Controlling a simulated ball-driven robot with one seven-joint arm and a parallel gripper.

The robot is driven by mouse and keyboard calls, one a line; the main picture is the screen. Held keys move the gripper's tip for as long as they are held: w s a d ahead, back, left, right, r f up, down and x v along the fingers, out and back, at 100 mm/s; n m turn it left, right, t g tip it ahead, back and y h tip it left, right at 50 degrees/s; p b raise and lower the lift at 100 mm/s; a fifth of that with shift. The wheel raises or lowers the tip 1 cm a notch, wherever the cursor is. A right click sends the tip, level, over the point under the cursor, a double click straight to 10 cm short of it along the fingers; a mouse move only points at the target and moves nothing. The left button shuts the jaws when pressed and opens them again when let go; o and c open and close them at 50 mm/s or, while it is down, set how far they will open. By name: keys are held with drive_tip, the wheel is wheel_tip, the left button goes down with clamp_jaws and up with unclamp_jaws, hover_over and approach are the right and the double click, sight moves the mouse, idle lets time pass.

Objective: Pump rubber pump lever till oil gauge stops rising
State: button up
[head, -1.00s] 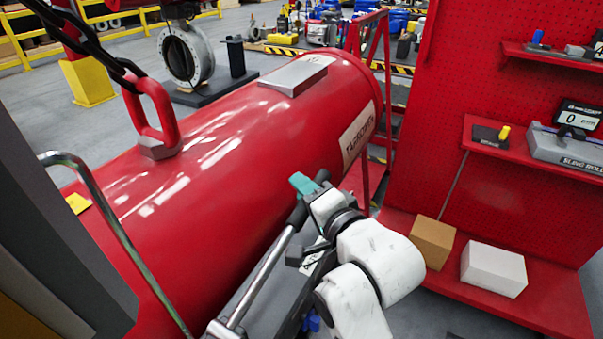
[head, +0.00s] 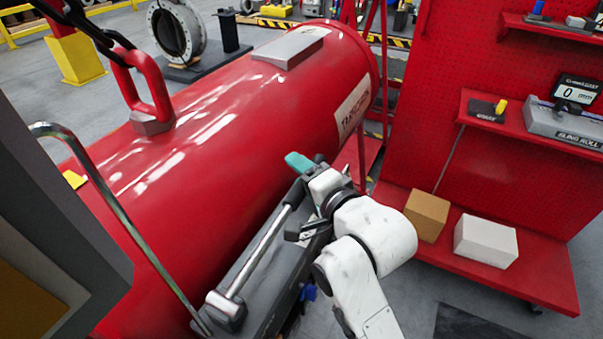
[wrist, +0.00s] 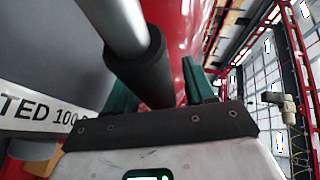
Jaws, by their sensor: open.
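The pump lever is a silver rod (head: 260,252) rising from a dark grey pump body beside the large red cylinder. Its upper end has a black rubber grip (head: 295,192). My gripper (head: 300,162), with teal fingers, is at this upper end. In the wrist view, the rubber grip (wrist: 138,72) runs down between the two spread green fingers of my gripper (wrist: 160,92). The fingers are open, one on each side of it. I cannot tell whether either finger touches it. I cannot make out an oil gauge in either view.
The red cylinder (head: 230,110) lies just left of the lever. A bent metal bar (head: 110,215) stands at left. A red pegboard rack at right carries a brown box (head: 427,214), a white box (head: 486,240) and a display reading 0 mm (head: 577,90).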

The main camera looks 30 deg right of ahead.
drive_tip(key=v, duration=1)
drive_tip(key=shift+s, duration=0.35)
